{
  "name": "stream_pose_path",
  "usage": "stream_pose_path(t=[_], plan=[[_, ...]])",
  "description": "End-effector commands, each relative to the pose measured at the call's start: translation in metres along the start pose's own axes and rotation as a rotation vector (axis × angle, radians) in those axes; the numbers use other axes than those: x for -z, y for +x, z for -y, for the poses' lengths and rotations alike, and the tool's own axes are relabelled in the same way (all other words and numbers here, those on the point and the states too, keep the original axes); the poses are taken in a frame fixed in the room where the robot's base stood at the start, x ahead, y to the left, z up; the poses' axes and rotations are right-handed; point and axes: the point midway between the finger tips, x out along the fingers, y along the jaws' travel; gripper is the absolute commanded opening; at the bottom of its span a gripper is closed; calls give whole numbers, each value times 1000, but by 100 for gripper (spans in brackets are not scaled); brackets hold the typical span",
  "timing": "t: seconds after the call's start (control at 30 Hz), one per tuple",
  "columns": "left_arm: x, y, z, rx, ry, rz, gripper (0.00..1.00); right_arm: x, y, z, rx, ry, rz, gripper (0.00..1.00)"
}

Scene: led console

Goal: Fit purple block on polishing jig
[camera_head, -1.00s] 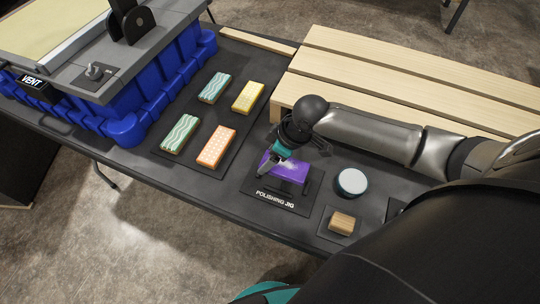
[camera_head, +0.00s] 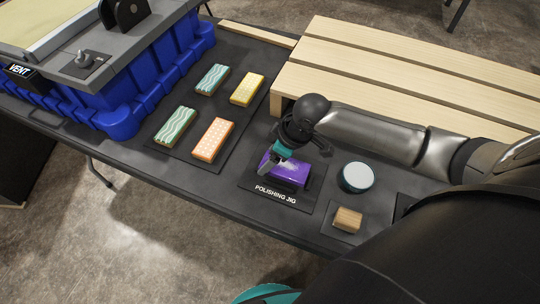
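The purple block (camera_head: 292,174) is at the polishing jig (camera_head: 277,196), a dark plate with a white label. It lies over the middle of the plate; whether it is fully seated on it cannot be made out. My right gripper (camera_head: 276,163) reaches down from the arm on the right to the block's left end. One grey finger shows in front of that end and a teal part lies above it. The other finger is hidden, so the grip is unclear. My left gripper is not in view.
A dark mat holds two green blocks (camera_head: 175,125), a yellow block (camera_head: 247,89) and an orange block (camera_head: 213,140). A round white-topped puck (camera_head: 357,177) and a wooden block (camera_head: 347,220) are right of the jig. A slatted wooden platform (camera_head: 400,75) is behind; a blue bin (camera_head: 125,105) stands left.

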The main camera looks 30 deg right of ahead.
Motion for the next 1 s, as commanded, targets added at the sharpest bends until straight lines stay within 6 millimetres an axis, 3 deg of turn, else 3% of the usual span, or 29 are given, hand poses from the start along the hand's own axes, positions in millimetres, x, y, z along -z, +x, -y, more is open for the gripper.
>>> stream_pose_path(t=[1.0], plan=[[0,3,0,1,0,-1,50,-4,9,0,0,0,0,9]])
